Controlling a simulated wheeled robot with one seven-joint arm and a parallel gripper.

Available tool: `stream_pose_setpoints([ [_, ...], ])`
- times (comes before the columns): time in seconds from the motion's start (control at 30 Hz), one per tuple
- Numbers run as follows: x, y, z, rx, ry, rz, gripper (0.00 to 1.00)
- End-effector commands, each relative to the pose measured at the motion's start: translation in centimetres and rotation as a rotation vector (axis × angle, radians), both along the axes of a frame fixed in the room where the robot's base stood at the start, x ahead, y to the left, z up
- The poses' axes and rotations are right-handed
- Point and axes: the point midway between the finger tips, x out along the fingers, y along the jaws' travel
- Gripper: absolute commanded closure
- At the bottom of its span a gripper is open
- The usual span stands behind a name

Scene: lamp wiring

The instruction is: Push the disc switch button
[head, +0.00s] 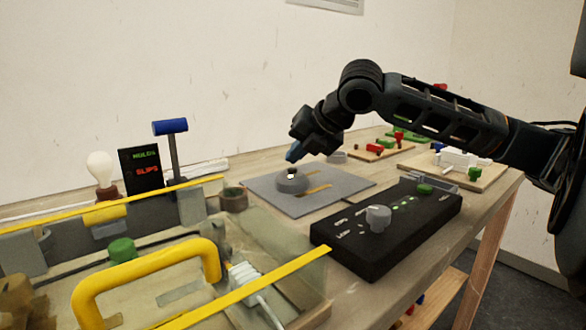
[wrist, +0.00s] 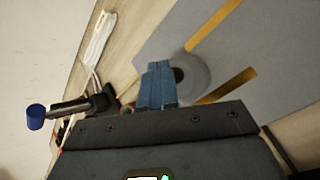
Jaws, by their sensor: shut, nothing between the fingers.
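The disc switch (head: 292,181) is a round grey disc with a small dark button (head: 292,172) on top. It sits on a grey plate (head: 345,182) with gold strips. My gripper (head: 293,154) is just above the button in the head view, with its blue fingers together and nothing held. In the wrist view the gripper fingers (wrist: 160,68) partly cover the disc (wrist: 195,75), and the dark button (wrist: 179,74) shows at their right edge. Whether the fingertips touch the button cannot be told.
A black control box (head: 385,228) with a grey knob stands in front on the right. A clear-topped case with a yellow handle (head: 150,270) is at front left. A blue-topped lever (head: 171,127) and a bulb (head: 101,168) stand behind it. Boards with small parts (head: 380,148) lie further right.

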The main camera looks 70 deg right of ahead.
Motion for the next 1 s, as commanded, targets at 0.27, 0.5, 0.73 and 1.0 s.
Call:
stream_pose_setpoints([
  [0.27,0.0,0.0,-0.9,0.000,0.000,0.000,1.00],
  [0.5,0.0,0.0,-0.9,0.000,0.000,0.000,1.00],
  [0.73,0.0,0.0,-0.5,0.000,0.000,0.000,1.00],
  [1.0,0.0,0.0,0.1,0.000,0.000,0.000,1.00],
])
